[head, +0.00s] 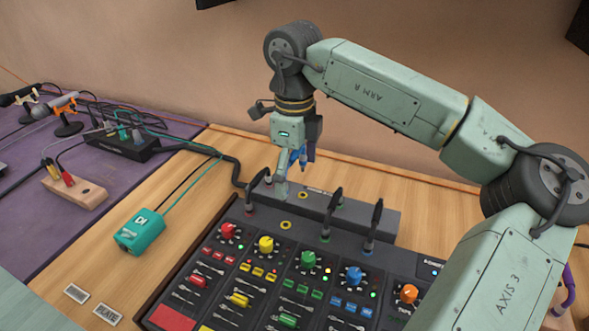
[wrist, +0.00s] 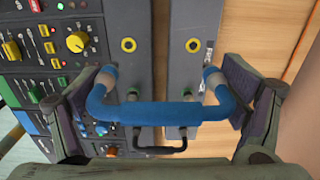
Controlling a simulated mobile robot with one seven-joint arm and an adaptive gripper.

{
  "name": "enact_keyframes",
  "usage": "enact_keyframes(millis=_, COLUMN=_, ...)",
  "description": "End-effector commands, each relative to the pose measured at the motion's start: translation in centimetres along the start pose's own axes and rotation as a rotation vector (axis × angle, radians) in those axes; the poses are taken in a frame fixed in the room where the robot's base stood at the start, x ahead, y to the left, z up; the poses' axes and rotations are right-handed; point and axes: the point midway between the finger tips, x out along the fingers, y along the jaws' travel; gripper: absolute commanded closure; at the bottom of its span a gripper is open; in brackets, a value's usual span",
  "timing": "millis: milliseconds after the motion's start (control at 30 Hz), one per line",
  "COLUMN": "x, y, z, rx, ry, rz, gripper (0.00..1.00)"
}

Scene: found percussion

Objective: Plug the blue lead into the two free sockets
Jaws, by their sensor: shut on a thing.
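The blue lead (wrist: 165,112) is a short U-shaped bridge with two plug ends. My gripper (wrist: 160,82) is shut on it, across its length, with a finger at each end. In the head view my gripper (head: 290,168) hangs above the back of the mixer, and part of the blue lead (head: 299,157) shows beside the fingers. Two free sockets with yellow rings show: one on the mixer panel (wrist: 128,45) and one on the back strip (wrist: 193,45). The plugs appear apart from both sockets.
Black bridge leads (head: 329,214) stand along the mixer's back edge, one (wrist: 162,150) near the blue lead in the wrist view. The mixer (head: 262,262) has coloured knobs. A teal box (head: 141,230) and a wooden block with plugs (head: 75,192) lie to the left.

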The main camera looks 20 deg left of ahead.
Motion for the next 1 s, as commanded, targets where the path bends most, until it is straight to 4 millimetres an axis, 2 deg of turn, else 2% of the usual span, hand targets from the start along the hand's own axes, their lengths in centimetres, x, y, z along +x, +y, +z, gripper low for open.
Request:
enact_keyframes(millis=267, x=1.1, y=0.0, z=-0.1, rx=-0.001, ry=-0.001, rz=0.000, gripper=0.37)
enact_keyframes(millis=700, x=5.2, y=0.0, z=-0.1, rx=-0.001, ry=0.000, rz=0.000, gripper=0.37)
enact_keyframes(millis=1000, x=5.8, y=0.0, z=-0.1, rx=-0.001, ry=0.000, rz=-0.001, gripper=0.37)
